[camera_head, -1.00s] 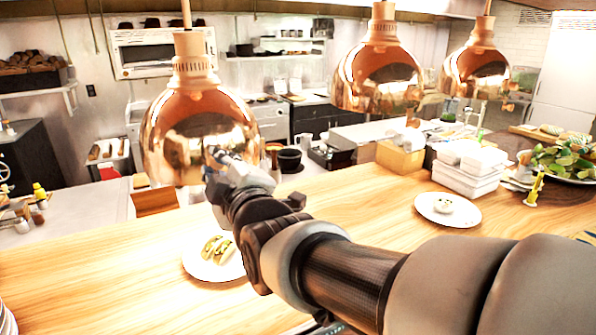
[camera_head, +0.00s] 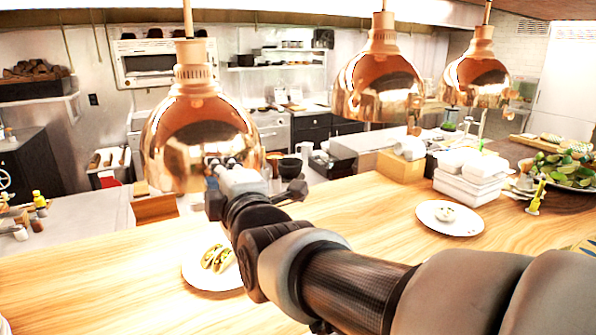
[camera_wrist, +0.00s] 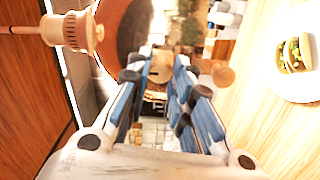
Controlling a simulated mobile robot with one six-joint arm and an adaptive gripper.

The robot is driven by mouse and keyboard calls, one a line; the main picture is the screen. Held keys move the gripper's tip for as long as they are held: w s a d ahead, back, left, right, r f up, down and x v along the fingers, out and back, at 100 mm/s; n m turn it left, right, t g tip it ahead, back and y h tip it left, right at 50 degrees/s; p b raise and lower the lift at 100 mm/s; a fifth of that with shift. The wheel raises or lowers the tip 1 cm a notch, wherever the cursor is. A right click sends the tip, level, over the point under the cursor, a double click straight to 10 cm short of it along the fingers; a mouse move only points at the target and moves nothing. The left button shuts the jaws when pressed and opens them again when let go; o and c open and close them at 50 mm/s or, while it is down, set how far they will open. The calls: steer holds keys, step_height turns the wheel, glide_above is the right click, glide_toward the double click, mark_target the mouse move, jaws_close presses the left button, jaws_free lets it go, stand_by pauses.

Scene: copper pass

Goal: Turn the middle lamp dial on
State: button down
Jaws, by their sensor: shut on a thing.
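Three copper heat lamps hang over the counter: a left one (camera_head: 190,125), a middle one (camera_head: 378,85) and a right one (camera_head: 478,75). My gripper (camera_head: 216,163) is in front of the left lamp's shade, well apart from the middle lamp in the picture. In the wrist view, a lamp's tan neck (camera_wrist: 70,30) and copper shade (camera_wrist: 122,28) are just left of my gripper (camera_wrist: 170,65). Its blue-sided fingers are close together around a small tan round knob (camera_wrist: 161,68). Whether this is a lamp dial is hard to tell. No dial shows clearly on the middle lamp.
White containers (camera_head: 468,180) and a yellow bottle (camera_head: 537,198) stand at right.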

steer(key=c, duration=1.4)
jaws_free()
steer(key=v, duration=1.2)
steer(key=shift+f, duration=0.15)
